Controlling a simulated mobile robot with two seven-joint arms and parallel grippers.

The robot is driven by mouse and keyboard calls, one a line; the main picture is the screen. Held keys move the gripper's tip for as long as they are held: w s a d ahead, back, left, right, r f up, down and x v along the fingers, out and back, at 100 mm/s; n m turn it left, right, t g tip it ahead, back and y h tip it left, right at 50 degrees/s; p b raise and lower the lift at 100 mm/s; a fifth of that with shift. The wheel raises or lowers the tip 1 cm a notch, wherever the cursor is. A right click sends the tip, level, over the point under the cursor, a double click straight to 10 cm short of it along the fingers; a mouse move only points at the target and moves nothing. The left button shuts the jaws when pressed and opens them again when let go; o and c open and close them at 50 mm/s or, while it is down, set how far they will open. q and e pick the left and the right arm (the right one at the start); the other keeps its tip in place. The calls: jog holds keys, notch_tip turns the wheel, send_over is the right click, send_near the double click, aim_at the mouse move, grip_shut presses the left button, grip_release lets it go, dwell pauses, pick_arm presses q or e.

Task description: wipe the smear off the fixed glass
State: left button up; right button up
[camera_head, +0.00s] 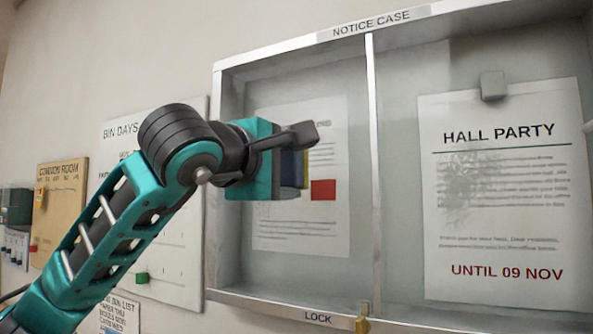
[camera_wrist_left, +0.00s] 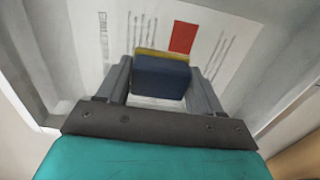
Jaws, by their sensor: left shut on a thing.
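The notice case (camera_head: 372,190) hangs on the wall with a left and a right bay. A grey speckled smear (camera_head: 470,182) shows in the right bay, over the left part of the "HALL PARTY" notice (camera_head: 560,240). My left gripper (camera_head: 297,152) is in front of the left bay, left of the middle bar and well left of the smear. It is shut on a blue block with a yellow layer (camera_head: 291,170), perhaps a sponge. The block also shows between the fingers in the left wrist view (camera_wrist_left: 161,77). I cannot tell whether it touches anything. My right gripper is out of view.
A paper with a red square (camera_head: 323,190) is behind my left gripper in the left bay. A brass piece (camera_head: 362,325) sticks out by the "LOCK" label on the lower frame. A grey block (camera_head: 493,86) sits above the notice. Several boards hang at left.

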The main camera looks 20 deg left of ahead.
pick_arm(q)
jog(key=a, duration=0.8)
jog(key=shift+w+a+b, duration=0.2)
jog(key=shift+w+b, duration=0.1)
jog(key=shift+w, duration=0.1)
jog(key=shift+s, duration=0.1)
dwell(0.4)
jog(key=shift+s+a+b, duration=0.2)
jog(key=shift+s+b, duration=0.45)
jog(key=shift+s, duration=2.15)
